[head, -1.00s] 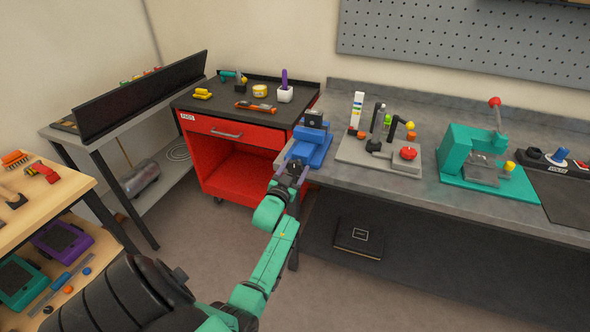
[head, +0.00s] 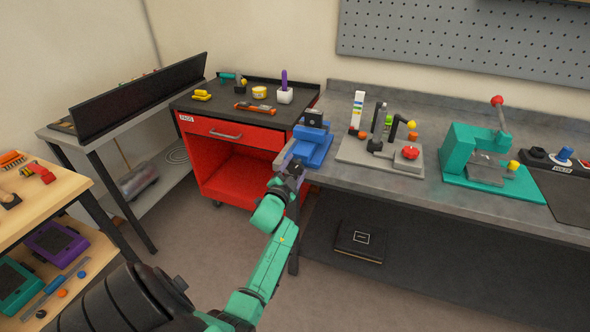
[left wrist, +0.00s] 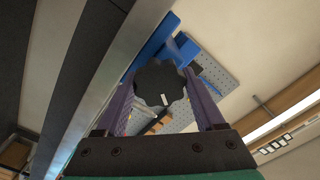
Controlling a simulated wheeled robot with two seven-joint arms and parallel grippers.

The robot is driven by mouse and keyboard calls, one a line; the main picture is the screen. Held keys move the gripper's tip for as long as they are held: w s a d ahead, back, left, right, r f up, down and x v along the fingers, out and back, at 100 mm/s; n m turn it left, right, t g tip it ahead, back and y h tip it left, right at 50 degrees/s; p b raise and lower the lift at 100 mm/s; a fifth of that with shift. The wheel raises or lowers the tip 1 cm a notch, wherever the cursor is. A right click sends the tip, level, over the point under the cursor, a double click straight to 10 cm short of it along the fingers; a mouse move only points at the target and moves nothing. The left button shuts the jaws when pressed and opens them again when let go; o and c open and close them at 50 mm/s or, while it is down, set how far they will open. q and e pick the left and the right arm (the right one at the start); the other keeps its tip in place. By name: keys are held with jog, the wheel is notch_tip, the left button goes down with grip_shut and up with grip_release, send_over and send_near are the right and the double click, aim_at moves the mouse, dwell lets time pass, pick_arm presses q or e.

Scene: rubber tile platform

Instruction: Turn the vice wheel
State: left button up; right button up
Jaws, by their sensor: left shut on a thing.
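The blue vice (head: 311,145) stands at the left end of the grey workbench. In the left wrist view its blue body (left wrist: 155,42) shows behind the dark, lobed vice wheel (left wrist: 160,86), which has a small white mark. My left gripper (head: 291,168) is at the front of the vice. In the left wrist view its two purple-grey fingers (left wrist: 162,100) stand on either side of the wheel and are shut on it. In the head view the wheel is mostly hidden by the gripper. My right gripper is in neither view.
The grey workbench (head: 400,178) carries a grey fixture (head: 385,154) and a green press (head: 475,165) right of the vice. A red tool cart (head: 232,165) stands close on the left. A black box (head: 360,241) lies on the lower shelf.

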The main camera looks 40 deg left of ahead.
pick_arm(q)
jog(key=shift+f, duration=0.1)
jog(key=o, duration=1.4)
jog(key=shift+c, duration=0.2)
jog(key=shift+s, duration=0.15)
jog(key=v, duration=1.4)
jog(key=shift+s+d, duration=0.15)
